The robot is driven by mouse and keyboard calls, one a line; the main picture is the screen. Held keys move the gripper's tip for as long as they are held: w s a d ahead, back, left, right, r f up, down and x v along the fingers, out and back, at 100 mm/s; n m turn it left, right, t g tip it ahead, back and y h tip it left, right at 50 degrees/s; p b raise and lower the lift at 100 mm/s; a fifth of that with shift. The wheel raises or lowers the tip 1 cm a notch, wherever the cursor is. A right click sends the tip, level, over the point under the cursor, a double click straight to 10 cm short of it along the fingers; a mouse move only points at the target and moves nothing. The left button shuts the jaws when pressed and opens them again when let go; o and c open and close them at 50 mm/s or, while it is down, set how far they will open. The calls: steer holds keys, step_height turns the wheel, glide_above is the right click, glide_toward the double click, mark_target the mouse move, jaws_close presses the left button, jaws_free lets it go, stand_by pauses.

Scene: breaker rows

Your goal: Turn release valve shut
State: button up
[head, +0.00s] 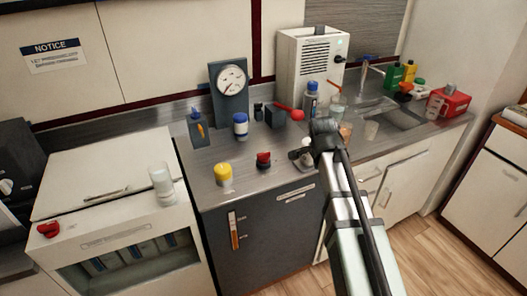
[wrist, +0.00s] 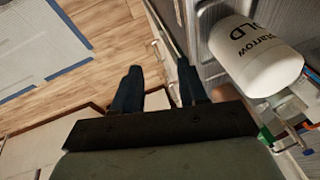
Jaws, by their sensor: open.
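No part is labelled as the release valve, so I cannot tell which one it is. Red-handled candidates in the head view are a red knob (head: 263,158) on the counter, a red-ended lever (head: 292,113) by a dark box (head: 273,117), and a red knob (head: 48,229) on the white unit at left. A round gauge (head: 232,78) stands on a dark panel behind.
A white cylinder (wrist: 258,58) with partly readable lettering lies close right of my fingers in the wrist view. A sink (head: 395,115) is at right.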

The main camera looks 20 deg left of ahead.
steer(key=w+a+r+m, duration=0.1)
steer(key=a+r, duration=0.4)
steer(key=r, duration=0.4)
step_height(320, 180, up, 3)
steer(key=n+g, duration=0.2)
steer(key=g, duration=0.2)
glide_above(264, 153)
steer(key=shift+y, duration=0.4)
step_height(264, 153, down, 12)
steer(key=shift+a+f, duration=0.1)
steer(key=shift+f, duration=0.1)
jaws_close()
